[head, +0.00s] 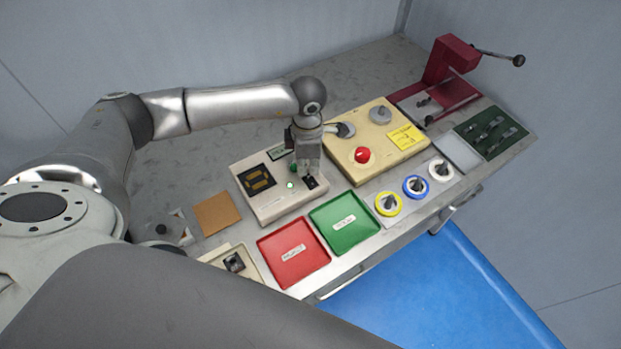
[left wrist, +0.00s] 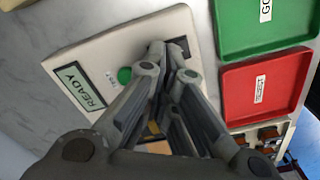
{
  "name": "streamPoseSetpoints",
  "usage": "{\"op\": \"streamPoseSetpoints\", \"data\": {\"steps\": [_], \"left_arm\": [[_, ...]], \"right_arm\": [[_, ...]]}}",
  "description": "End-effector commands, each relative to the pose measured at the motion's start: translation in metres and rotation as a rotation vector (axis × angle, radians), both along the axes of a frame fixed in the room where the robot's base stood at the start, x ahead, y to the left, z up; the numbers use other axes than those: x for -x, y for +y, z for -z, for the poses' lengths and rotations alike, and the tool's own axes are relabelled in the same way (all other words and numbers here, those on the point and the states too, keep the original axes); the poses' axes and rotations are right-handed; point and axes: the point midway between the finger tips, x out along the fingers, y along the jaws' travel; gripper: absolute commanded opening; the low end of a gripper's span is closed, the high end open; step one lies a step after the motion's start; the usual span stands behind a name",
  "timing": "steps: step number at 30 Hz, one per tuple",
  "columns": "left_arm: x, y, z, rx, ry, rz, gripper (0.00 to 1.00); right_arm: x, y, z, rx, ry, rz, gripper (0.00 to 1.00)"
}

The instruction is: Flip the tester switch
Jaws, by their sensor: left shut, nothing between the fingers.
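My right gripper is not in view.
A red tray (head: 293,252) and a green tray (head: 343,222) lie in front of the tester. A cream box with a red button (head: 362,155) stands close on the right.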

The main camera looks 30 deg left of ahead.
Motion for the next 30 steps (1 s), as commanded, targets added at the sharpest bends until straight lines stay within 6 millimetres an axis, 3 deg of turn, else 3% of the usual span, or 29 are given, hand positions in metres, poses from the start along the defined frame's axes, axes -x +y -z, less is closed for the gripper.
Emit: {"op": "streamPoseSetpoints", "data": {"steps": [30], "left_arm": [[0.0, 0.0, 0.011, 0.0, 0.0, 0.0, 0.0]], "right_arm": [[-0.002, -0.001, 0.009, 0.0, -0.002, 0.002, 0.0]]}}
